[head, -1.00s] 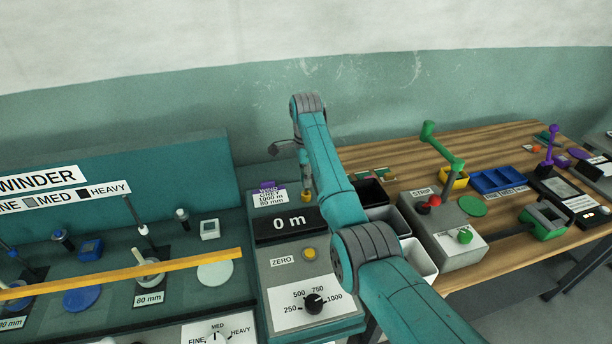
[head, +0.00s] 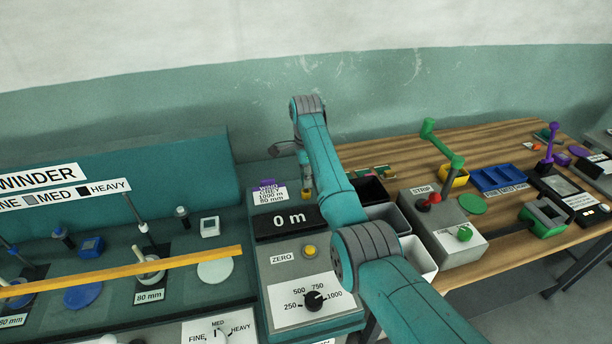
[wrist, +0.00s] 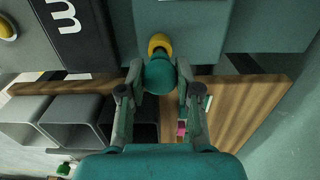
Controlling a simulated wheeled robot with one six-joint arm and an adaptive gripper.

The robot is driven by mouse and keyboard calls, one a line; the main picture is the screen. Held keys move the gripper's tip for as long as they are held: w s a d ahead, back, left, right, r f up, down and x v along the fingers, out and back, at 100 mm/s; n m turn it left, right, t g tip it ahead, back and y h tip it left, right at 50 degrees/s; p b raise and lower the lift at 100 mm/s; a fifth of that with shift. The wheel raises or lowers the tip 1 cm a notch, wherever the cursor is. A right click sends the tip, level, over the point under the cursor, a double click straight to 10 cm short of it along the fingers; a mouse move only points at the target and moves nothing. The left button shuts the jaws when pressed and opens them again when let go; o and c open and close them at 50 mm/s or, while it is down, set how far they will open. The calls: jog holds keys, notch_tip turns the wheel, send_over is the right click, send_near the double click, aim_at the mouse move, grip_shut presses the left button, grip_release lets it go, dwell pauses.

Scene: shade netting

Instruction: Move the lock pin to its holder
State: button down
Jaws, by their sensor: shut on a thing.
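My gripper (wrist: 160,78) is shut on a rounded teal piece (wrist: 160,73), which I take to be the lock pin's head. A yellow ring (wrist: 160,43) shows just beyond this piece, against the edge of the grey counter box. I cannot tell whether the ring belongs to the pin or to a holder. In the head view my gripper (head: 305,175) is small and partly hidden by my arm. It is upright beside the right end of the "0 m" display, with yellow (head: 306,195) below it. The pin's shaft is hidden.
The "0 m" display (head: 285,220) is left of my gripper. Open grey bins (wrist: 72,120) and a black bin (head: 370,189) lie close by. The STRIP box (head: 440,225) with green crank and a blue tray (head: 497,179) stand further right on the wooden table. The winder is at left.

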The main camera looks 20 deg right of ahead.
jog(key=shift+f, duration=1)
dwell(0.8)
jog(key=c, duration=0.7)
grip_release()
jog(key=shift+r, duration=0.15)
notch_tip(320, 180, up, 12)
jog(key=shift+f, duration=0.15)
